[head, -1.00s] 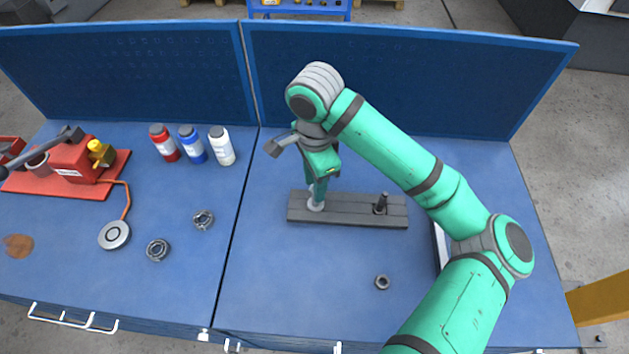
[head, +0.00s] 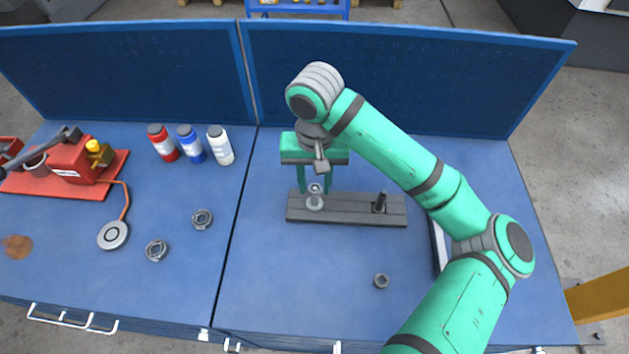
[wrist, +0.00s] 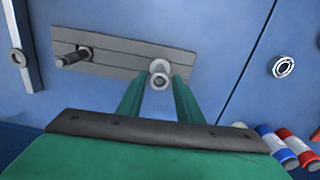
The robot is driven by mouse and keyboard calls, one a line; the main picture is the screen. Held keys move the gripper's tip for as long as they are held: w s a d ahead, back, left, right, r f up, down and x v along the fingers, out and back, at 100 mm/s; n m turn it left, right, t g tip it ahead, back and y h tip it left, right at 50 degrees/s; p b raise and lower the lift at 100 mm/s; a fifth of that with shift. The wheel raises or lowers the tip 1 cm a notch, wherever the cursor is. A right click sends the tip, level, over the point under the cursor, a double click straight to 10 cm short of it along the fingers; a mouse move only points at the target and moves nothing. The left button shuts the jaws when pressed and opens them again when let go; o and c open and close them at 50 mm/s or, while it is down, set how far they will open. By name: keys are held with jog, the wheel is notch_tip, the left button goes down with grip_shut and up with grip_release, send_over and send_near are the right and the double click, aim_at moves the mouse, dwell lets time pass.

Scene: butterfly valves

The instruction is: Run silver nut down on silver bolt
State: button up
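The silver bolt (head: 314,203) stands upright at the left end of a grey plate (head: 346,212). A silver ring shape that looks like the silver nut (head: 315,188) sits at its upper end; in the wrist view the nut (wrist: 160,81) faces the camera. How far down the thread it sits is hard to tell. My gripper (head: 315,190) points down over the bolt. Its green fingers are apart, one on each side of the bolt. In the wrist view my gripper (wrist: 159,88) shows gaps beside the nut, so it is open and empty.
A black bolt (head: 380,203) stands at the plate's right end. A loose dark nut (head: 381,281) lies in front of the plate. Bearings, bottles (head: 192,145) and a red fixture (head: 72,162) are at left. A blue panel (head: 400,85) rises behind.

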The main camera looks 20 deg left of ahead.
jog(key=n, duration=0.7)
jog(key=shift+d, duration=0.1)
grip_shut()
